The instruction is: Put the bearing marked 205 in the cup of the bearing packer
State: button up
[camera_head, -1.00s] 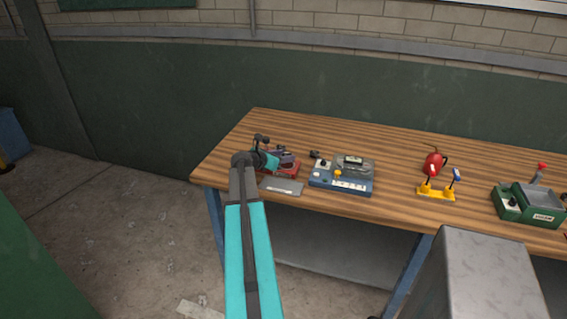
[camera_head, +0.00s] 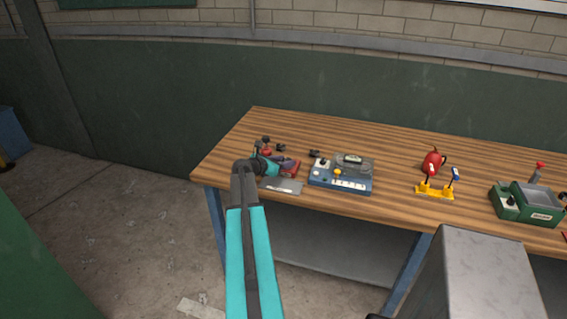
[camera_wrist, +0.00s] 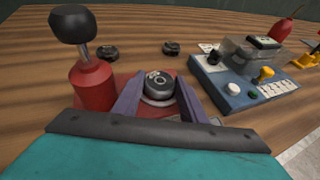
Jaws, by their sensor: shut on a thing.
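The bearing packer is red, with a red post (camera_wrist: 92,82) and a black-knobbed lever (camera_wrist: 73,24) at the left in the wrist view. It also shows in the head view (camera_head: 297,169), partly hidden by my arm. My gripper (camera_wrist: 158,92) is shut on a dark round bearing (camera_wrist: 158,82), with one purple-grey finger on each side. A pale metal ring, seemingly the cup (camera_wrist: 157,100), shows just under the bearing. I cannot tell if the bearing touches it, and its marking is not legible. In the head view my gripper (camera_head: 285,167) is over the packer.
Two other dark bearings (camera_wrist: 107,52) (camera_wrist: 172,47) lie on the wooden table behind the packer. A blue device (camera_head: 341,177) with knobs stands close on the right. A grey plate (camera_head: 281,185) lies at the front edge. A yellow stand (camera_head: 435,192) and a green device (camera_head: 530,204) are further right.

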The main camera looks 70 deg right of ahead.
jog(key=shift+f, duration=0.45)
jog(key=shift+s+a+f, duration=0.1)
jog(key=shift+a+f, duration=0.05)
jog(key=o, duration=1.3)
jog(key=shift+f, duration=0.1)
jog(key=shift+c, duration=0.2)
jog(key=shift+r, duration=0.55)
jog(key=shift+w+a, duration=0.25)
jog(key=shift+a, duration=0.15)
jog(key=v, duration=0.3)
jog(key=b+v, duration=0.1)
jog(key=v, duration=0.3)
jog(key=b+v, duration=0.1)
jog(key=v, duration=0.2)
jog(key=shift+w+a+r, duration=0.1)
jog(key=shift+a+r, duration=0.1)
jog(key=shift+r, duration=0.35)
jog(key=shift+w+a+r, duration=0.1)
jog(key=shift+a, duration=0.05)
